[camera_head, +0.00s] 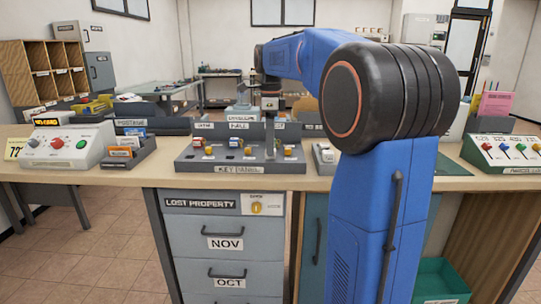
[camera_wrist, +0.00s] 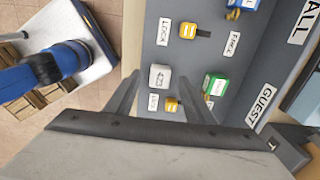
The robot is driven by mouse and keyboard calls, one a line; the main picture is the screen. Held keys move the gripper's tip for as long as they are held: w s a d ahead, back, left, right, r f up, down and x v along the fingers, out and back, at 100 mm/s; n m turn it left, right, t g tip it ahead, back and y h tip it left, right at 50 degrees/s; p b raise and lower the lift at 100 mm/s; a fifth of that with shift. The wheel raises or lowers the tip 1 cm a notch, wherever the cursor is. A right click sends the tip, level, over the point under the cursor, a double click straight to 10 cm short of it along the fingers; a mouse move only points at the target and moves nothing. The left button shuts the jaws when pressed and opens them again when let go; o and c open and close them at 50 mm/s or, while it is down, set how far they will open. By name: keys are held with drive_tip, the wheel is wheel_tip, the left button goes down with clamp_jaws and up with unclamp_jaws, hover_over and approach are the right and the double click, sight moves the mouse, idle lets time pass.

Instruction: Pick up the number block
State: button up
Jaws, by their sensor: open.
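A small white block with dark digits on it (camera_wrist: 160,77), which I take as the number block, lies on the grey key tray (camera_wrist: 147,42) in the wrist view. My gripper (camera_wrist: 158,82) is open, with its two grey fingers on either side of the block in that picture. The gap between the fingers looks empty, and their height above the tray is hard to tell. In the head view my gripper (camera_head: 270,103) is over the right part of the key tray (camera_head: 220,168). I cannot pick out the number block for sure there.
Close by in the wrist view are a green block (camera_wrist: 214,84), a yellow piece (camera_wrist: 171,104), another yellow piece (camera_wrist: 187,31) and a blue one (camera_wrist: 236,13). On the counter, a white button console (camera_head: 72,146) stands left and another console (camera_head: 505,153) right.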

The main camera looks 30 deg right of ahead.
drive_tip(key=shift+f, duration=1.05)
drive_tip(key=c, duration=1.1)
